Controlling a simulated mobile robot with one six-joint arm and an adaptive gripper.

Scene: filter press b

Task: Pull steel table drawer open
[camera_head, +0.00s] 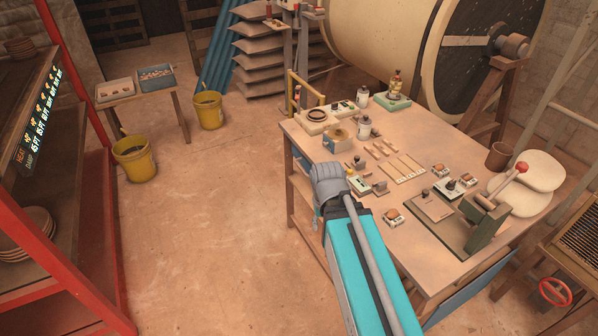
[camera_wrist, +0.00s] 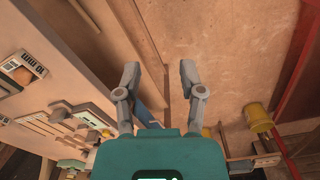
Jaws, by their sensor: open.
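The work table (camera_head: 400,232) stands right of centre in the head view, with a tan top and a lower shelf on its left side. In the wrist view, its top (camera_wrist: 92,52) fills the left part and its edge runs close by my gripper. My gripper (camera_wrist: 159,75) is open and empty, its two grey fingers apart, with the floor beyond them. In the head view my arm covers part of the table's left edge, and I cannot make out the fingers. No drawer front or handle shows clearly in either view.
Bottles, small boxes, wooden strips and a lever press (camera_head: 483,222) crowd the table top. Yellow buckets (camera_head: 134,158) and a small side table (camera_head: 138,98) stand at the left back. A red-framed rack (camera_head: 84,150) borders the left. Open floor (camera_head: 205,235) lies between rack and table.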

